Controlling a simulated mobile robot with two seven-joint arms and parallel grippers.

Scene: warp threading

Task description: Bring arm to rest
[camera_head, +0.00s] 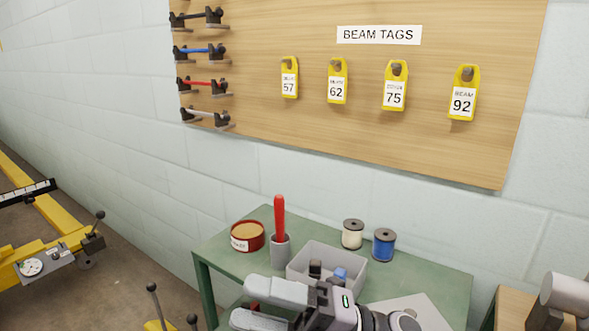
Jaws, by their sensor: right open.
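My right gripper (241,301) is at the bottom centre, in front of the green table (215,252). Its two pale fingers point left and are spread apart, with nothing seen between them. The gripper and arm hide the front of the table and part of a grey bin (302,262) with small black and blue items in it. My left gripper is not in view.
On the table stand a red-handled tool in a grey holder (280,250), a round red tin (247,237), a white spool (352,234) and a blue spool (384,245). A wooden board (260,60) with yellow tags hangs behind. Yellow machinery (40,255) stands left.

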